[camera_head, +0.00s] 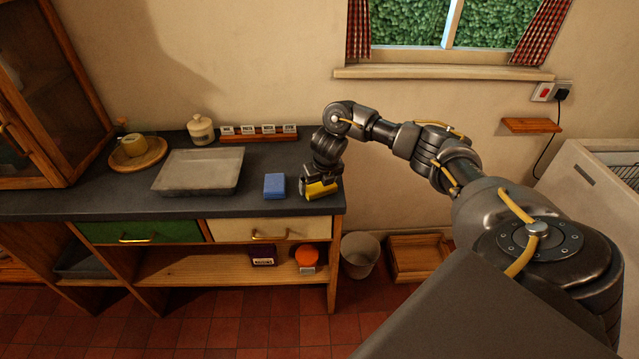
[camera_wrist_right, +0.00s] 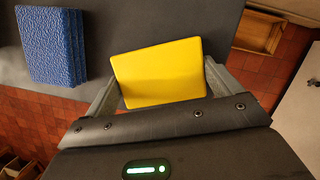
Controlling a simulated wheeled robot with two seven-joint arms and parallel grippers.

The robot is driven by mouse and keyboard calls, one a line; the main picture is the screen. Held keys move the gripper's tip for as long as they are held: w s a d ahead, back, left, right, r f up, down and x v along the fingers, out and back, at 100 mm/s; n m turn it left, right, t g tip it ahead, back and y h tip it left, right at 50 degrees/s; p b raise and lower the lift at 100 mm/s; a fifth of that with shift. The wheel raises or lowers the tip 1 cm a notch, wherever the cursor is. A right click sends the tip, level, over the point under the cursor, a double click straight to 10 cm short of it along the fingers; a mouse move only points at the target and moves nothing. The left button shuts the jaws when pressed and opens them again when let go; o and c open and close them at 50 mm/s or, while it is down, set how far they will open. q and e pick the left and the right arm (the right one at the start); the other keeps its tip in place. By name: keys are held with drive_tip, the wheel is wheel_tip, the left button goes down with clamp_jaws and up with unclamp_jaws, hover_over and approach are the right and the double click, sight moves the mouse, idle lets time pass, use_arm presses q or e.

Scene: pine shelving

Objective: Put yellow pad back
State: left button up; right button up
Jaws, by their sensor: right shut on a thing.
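The yellow pad (camera_head: 319,190) is at the right end of the dark counter in the head view. My right gripper (camera_head: 318,182) is over it and shut on it. In the right wrist view the yellow pad (camera_wrist_right: 160,73) sits between the two fingers of my right gripper (camera_wrist_right: 160,90). I cannot tell whether the pad touches the counter. A blue pad (camera_head: 274,186) lies on the counter just left of the gripper; it also shows in the right wrist view (camera_wrist_right: 50,45). My left gripper is not in view.
A grey tray (camera_head: 200,172), a wooden plate (camera_head: 138,156) with a yellow item, a lidded jar (camera_head: 201,129) and a labelled rack (camera_head: 258,133) stand on the counter (camera_head: 130,196). Below are a bin (camera_head: 359,255) and a wooden crate (camera_head: 418,258). Counter space before the rack is clear.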

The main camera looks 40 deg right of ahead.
drive_tip(key=o, duration=0.7)
drive_tip(key=p+v, duration=0.3)
drive_tip(key=v, duration=0.9)
drive_tip(key=shift+s+r, duration=0.1)
